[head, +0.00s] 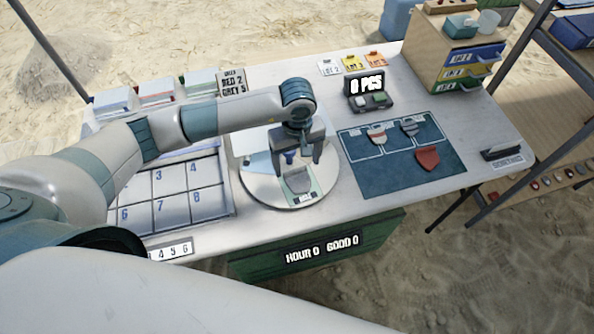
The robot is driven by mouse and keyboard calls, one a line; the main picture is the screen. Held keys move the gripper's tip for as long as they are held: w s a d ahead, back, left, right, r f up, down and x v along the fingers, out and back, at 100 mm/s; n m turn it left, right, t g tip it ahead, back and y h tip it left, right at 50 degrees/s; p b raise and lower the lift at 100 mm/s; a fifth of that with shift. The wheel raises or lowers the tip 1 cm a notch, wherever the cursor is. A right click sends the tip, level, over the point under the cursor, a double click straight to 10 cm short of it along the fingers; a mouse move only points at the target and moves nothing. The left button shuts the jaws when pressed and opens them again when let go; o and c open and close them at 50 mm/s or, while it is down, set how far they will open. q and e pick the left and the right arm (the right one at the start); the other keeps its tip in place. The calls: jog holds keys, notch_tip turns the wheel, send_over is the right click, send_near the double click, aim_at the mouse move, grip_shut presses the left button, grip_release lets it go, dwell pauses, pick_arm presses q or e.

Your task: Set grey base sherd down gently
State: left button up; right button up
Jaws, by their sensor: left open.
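A grey sherd (298,182) lies on the round white turntable (262,190) near the table's front edge, on a small pale-edged plate there. My left gripper (297,162) is right above it, fingers pointing down and spread apart. The sherd shows below the fingers; I cannot tell whether they touch it. My right gripper is out of view.
A dark blue mat (385,178) to the right holds a red sherd (428,157), a grey sherd (410,127) and a pale red-tipped sherd (377,133). A numbered tray (180,211) is at left. A scale (369,101) reading "0 PCS" stands behind.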

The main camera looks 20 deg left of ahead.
pick_arm(q)
notch_tip(320, 180, up, 7)
jog(key=b, duration=0.2)
jog(key=shift+f, duration=0.1)
dwell(0.5)
jog(key=shift+c, duration=0.7)
